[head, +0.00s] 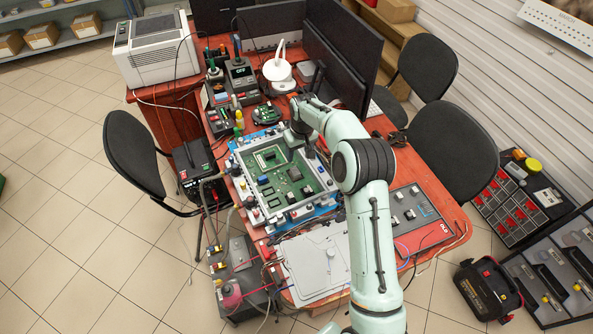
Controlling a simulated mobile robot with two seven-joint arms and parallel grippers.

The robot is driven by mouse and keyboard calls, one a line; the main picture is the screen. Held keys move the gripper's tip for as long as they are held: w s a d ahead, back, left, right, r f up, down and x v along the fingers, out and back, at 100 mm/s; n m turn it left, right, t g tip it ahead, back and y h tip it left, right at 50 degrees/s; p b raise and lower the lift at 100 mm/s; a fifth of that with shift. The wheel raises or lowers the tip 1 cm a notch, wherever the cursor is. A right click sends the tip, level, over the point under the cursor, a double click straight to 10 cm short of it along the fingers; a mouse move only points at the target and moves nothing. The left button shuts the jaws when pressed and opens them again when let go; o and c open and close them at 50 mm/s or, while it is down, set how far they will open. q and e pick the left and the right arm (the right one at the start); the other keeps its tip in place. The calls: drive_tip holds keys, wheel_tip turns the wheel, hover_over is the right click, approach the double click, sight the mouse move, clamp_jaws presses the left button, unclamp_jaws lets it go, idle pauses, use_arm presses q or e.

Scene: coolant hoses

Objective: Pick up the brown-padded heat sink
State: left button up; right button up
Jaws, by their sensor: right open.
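A green circuit board (281,184) lies in a light metal frame on the red-brown table. Several small dark blocks stand on the board and along its frame. They are too small for me to tell which one is the brown-padded heat sink, and no brown pad is clear. My right arm reaches in from the bottom. My right gripper (297,139) points down over the far right edge of the board's frame. It is open, and nothing shows between its fingers. The arm and gripper hide part of the table behind the board. My left gripper is out of view.
A soldering station (240,75), a white lamp (278,70) and dark monitors (343,62) stand behind the board. A grey panel (314,262) and a red-edged control box (412,220) lie in front and right.

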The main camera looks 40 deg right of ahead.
sight(295, 170)
drive_tip(key=f, duration=0.3)
drive_tip(key=w+f, duration=0.1)
drive_tip(key=f, duration=0.3)
drive_tip(key=w+f+p, duration=0.1)
drive_tip(key=f, duration=0.2)
drive_tip(key=shift+f, duration=0.4)
clamp_jaws()
